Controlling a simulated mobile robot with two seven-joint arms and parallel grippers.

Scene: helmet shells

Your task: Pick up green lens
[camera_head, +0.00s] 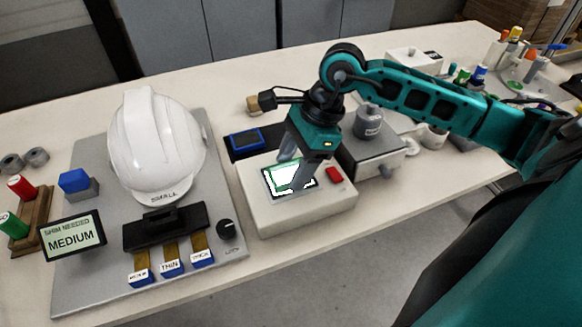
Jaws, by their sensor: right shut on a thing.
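My right gripper (288,174) points down over the cream box (310,217), at its bright, dark-framed window (313,184). Its fingers are shut on a thin pale pane with green edges, which I take for the green lens (277,183). The lens lies over or just above the window; I cannot tell whether it still touches it. The fingers and the glare hide part of it. My left gripper is not in view.
A white helmet shell (155,145) marked SMALL sits on a grey board at left, beside a display (73,237) reading MEDIUM. The box carries a red button (334,174). A metal box (373,158) stands right of it. Bottles crowd the far right.

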